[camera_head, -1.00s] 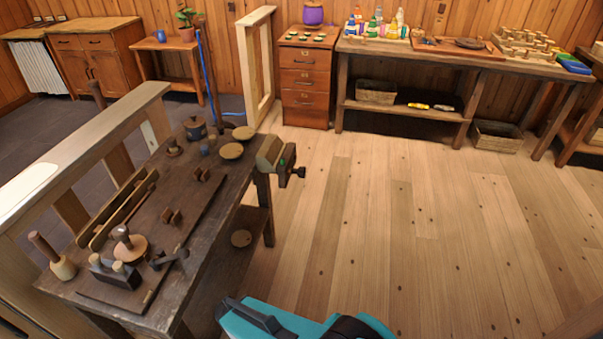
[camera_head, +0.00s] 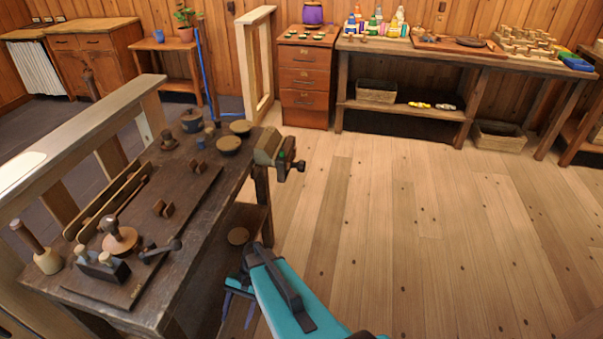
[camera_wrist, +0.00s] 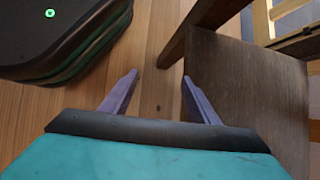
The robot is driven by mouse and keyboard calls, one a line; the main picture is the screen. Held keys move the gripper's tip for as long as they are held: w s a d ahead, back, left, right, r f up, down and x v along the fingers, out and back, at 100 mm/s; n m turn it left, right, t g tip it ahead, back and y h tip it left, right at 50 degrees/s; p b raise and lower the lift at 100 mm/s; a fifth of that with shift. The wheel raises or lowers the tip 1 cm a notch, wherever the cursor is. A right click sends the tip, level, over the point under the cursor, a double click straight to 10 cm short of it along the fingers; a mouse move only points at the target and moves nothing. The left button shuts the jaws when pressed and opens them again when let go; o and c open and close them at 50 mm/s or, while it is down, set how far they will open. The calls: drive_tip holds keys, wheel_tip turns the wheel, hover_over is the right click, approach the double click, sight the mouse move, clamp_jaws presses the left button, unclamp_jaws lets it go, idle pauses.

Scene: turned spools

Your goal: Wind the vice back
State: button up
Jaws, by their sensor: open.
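The vice (camera_head: 278,153) is fixed to the far right end of the dark wooden workbench (camera_head: 190,245). Its screw end and dark handle (camera_head: 293,163) stick out to the right, with a small green spot on it. My gripper (camera_head: 238,287) is low beside the bench's right side, short of the vice and well below it. In the wrist view my gripper's two purple fingers (camera_wrist: 159,95) are spread apart with only floor between them. The vice is not clearly seen in the wrist view.
The bench top holds a mallet (camera_head: 42,252), a plane (camera_head: 102,265), wooden discs (camera_head: 229,144) and a dark pot (camera_head: 192,120). A lower shelf (camera_head: 225,252) lies under the bench near my gripper. The plank floor (camera_head: 420,240) to the right is clear.

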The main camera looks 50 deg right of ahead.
drive_tip(key=w+d+r+m+t+y+b, duration=0.1)
drive_tip(key=w+d+r+m+t+b, duration=0.15)
drive_tip(key=w+d, duration=0.3)
drive_tip(key=w+d+r+m+t+y+b, duration=0.1)
drive_tip(key=w+d+m+t+b, duration=0.1)
drive_tip(key=w+d+m, duration=0.4)
drive_tip(key=m+t+b, duration=0.9)
drive_tip(key=t, duration=0.4)
approach(305, 167)
drive_tip(key=s+d, duration=0.2)
drive_tip(key=shift+w+f+y, duration=0.15)
drive_tip(key=shift+f+y, duration=0.15)
drive_tip(key=b+x, duration=0.3)
drive_tip(key=x, duration=1.1)
drive_tip(key=shift+f, duration=0.15)
drive_tip(key=c, duration=1)
